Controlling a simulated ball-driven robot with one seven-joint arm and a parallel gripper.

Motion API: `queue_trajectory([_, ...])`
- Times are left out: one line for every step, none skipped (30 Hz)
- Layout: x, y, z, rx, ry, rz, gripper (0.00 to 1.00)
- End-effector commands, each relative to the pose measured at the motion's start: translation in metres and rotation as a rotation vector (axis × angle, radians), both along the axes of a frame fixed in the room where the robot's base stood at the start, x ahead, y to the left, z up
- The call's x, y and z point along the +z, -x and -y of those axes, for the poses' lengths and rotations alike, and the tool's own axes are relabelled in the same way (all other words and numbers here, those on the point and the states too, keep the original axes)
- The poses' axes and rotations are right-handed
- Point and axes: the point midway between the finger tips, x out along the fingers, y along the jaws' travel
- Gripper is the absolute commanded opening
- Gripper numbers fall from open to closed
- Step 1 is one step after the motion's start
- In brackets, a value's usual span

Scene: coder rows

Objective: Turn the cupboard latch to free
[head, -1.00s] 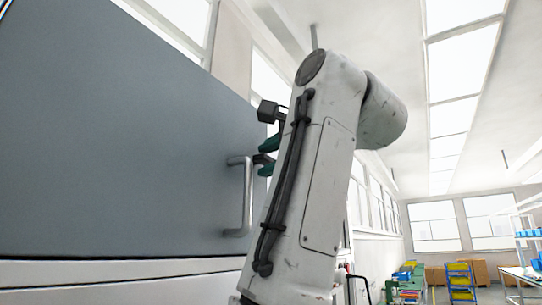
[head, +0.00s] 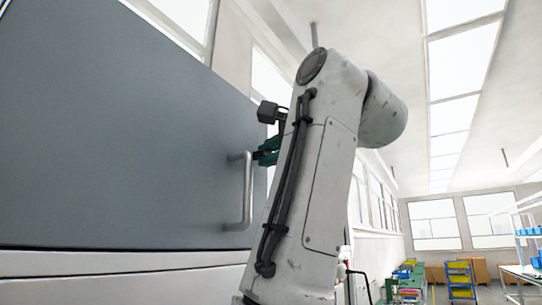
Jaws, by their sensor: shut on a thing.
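The cupboard (head: 120,140) shows a large grey-blue door that fills the left of the head view. A small dark latch (head: 256,155) is at the door's right edge, near the top of the handle; only a bit of it shows. My gripper (head: 264,153), with teal fingers, is shut on the latch. My arm hides the right side of the gripper. The latch's turn angle cannot be told.
A vertical metal bar handle (head: 247,195) stands out from the door just below and left of my gripper. A yellow and blue bin rack (head: 459,278) and a table (head: 522,274) are far off at the right.

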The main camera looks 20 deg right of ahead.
Motion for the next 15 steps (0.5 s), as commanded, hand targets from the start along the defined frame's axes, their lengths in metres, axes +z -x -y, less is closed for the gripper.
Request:
queue_trajectory([-0.0032,-0.0001,0.0005,-0.001,0.023,0.017,0.00])
queue_trajectory([-0.0034,0.0000,0.0006,-0.002,0.039,0.029,0.00])
queue_trajectory([-0.0038,-0.0001,0.0006,-0.002,0.062,0.046,0.00])
queue_trajectory([-0.0042,0.0000,0.0006,-0.001,0.081,0.060,0.00])
queue_trajectory([-0.0044,0.0001,0.0009,-0.002,0.101,0.074,0.00])
queue_trajectory([-0.0045,0.0001,0.0012,-0.003,0.129,0.095,0.00])
queue_trajectory([-0.0048,0.0001,0.0011,-0.003,0.151,0.111,0.00])
queue_trajectory([-0.0050,0.0001,0.0011,-0.002,0.174,0.127,0.00])
queue_trajectory([-0.0052,0.0001,0.0014,-0.003,0.204,0.150,0.00])
queue_trajectory([-0.0055,0.0000,0.0014,-0.003,0.227,0.166,0.00])
queue_trajectory([-0.0057,0.0000,0.0015,-0.003,0.250,0.183,0.00])
queue_trajectory([-0.0058,-0.0001,0.0021,-0.004,0.280,0.206,0.00])
queue_trajectory([-0.0061,-0.0003,0.0020,-0.003,0.304,0.222,0.00])
queue_trajectory([-0.0062,-0.0003,0.0020,-0.003,0.328,0.239,0.00])
queue_trajectory([-0.0061,-0.0003,0.0019,-0.003,0.360,0.262,0.00])
